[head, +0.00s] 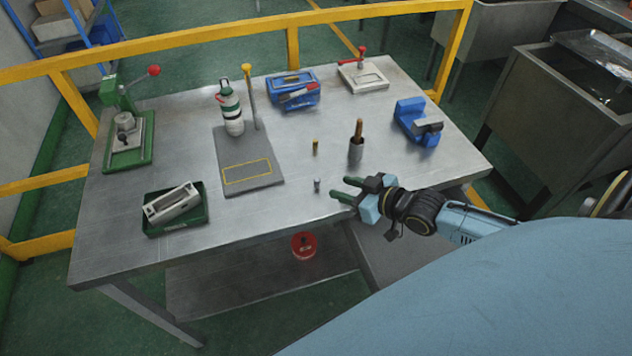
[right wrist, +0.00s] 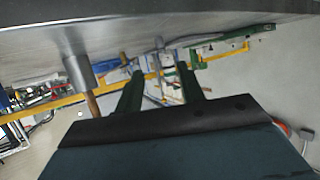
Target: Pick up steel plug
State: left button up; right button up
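The steel plug (head: 317,185) is a small grey cylinder standing upright near the front middle of the table. My right gripper (head: 342,188) is just to the right of it in the head view, with its two green fingers apart and pointing left towards it. The fingers are open and empty, with a visible gap to the plug. In the right wrist view the open fingers (right wrist: 158,82) reach along the table, which appears upside down at the top. My left gripper is not in view.
A grey cup (head: 356,152) with a brown handle stands behind my right gripper. A brass-coloured plug (head: 315,147) stands behind the steel plug. A grey mat (head: 262,181) and green tray (head: 204,216) lie left. A blue vise-like tool (head: 410,116) is at the right.

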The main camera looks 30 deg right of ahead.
aim_at(319, 182)
jog(key=b+x, duration=0.1)
jog(key=x, duration=0.8)
jog(key=shift+a+f, duration=0.15)
jog(key=shift+f, duration=0.05)
grip_shut()
